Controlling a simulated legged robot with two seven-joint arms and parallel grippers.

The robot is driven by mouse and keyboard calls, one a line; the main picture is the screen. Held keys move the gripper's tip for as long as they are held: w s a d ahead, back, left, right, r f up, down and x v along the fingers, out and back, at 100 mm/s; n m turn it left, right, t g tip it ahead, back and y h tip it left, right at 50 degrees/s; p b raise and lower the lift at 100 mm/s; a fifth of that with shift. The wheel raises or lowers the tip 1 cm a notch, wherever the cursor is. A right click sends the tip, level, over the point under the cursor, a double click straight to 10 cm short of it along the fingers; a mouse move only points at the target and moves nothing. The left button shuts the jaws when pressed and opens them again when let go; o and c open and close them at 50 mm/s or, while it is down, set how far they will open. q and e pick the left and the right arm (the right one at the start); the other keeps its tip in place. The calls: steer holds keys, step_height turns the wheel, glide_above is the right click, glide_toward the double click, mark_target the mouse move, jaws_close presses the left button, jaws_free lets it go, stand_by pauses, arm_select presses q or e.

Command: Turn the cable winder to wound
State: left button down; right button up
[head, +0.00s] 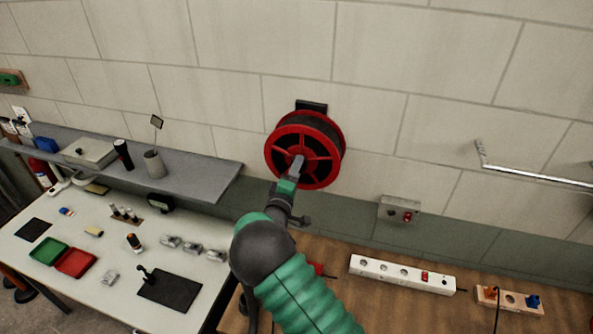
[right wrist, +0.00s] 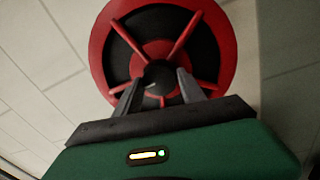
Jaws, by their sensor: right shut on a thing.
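The cable winder (head: 310,135) is a red spoked reel with a dark drum, fixed to the tiled wall by a dark bracket. My right gripper (head: 297,165) reaches up to the lower left of its front face. In the right wrist view the reel (right wrist: 165,25) fills the upper middle, and the two fingers of the right gripper (right wrist: 158,88) stand on either side of its lower hub. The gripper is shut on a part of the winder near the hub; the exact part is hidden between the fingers. My left gripper is not in view.
A grey shelf (head: 200,182) with a cup and a torch runs along the left wall. Below it, a white table (head: 110,240) holds trays and small parts. A wooden bench (head: 400,310) with a white power strip (head: 400,275) lies at the right. A metal rail (head: 535,178) juts from the right wall.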

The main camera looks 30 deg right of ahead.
steer(key=o, duration=1)
steer(key=shift+a+f, duration=0.1)
steer(key=shift+f, duration=0.25)
steer(key=o, duration=0.4)
steer(key=shift+w, duration=0.1)
steer(key=shift+c, duration=0.2)
steer(key=shift+w+r, duration=0.1)
steer(key=shift+r, duration=0.05)
steer(key=p+v, duration=0.3)
steer(key=v, duration=1.4)
